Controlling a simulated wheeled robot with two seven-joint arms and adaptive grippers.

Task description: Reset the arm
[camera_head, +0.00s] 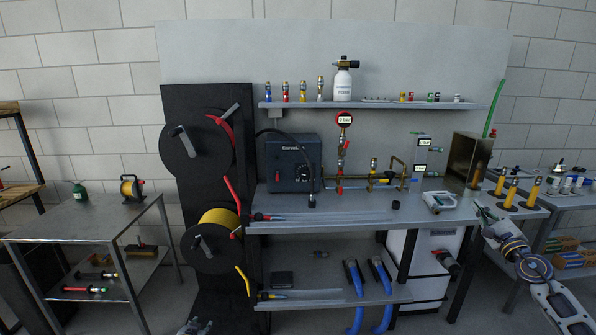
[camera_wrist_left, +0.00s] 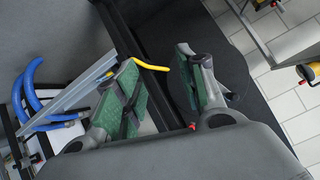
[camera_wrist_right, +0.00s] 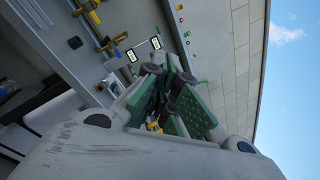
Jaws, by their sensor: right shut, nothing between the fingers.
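My right gripper (camera_head: 486,217) is in front of the right end of the workbench, with my arm coming in from the right edge. In the right wrist view its green-padded fingers (camera_wrist_right: 165,92) are together with nothing between them. My left gripper (camera_head: 194,326) shows only in part at the bottom edge of the head view, low in front of the hose reels. In the left wrist view its two green-padded fingers (camera_wrist_left: 160,92) are spread wide with nothing between them.
The workbench (camera_head: 345,214) carries a dark Console box (camera_head: 291,163) and brass piping with gauges. Hose reels (camera_head: 207,240) stand left of it, then a metal side table (camera_head: 95,220). Blue hoses (camera_head: 354,281) hang from the lower shelf. Yellow cylinders (camera_head: 511,192) stand at right.

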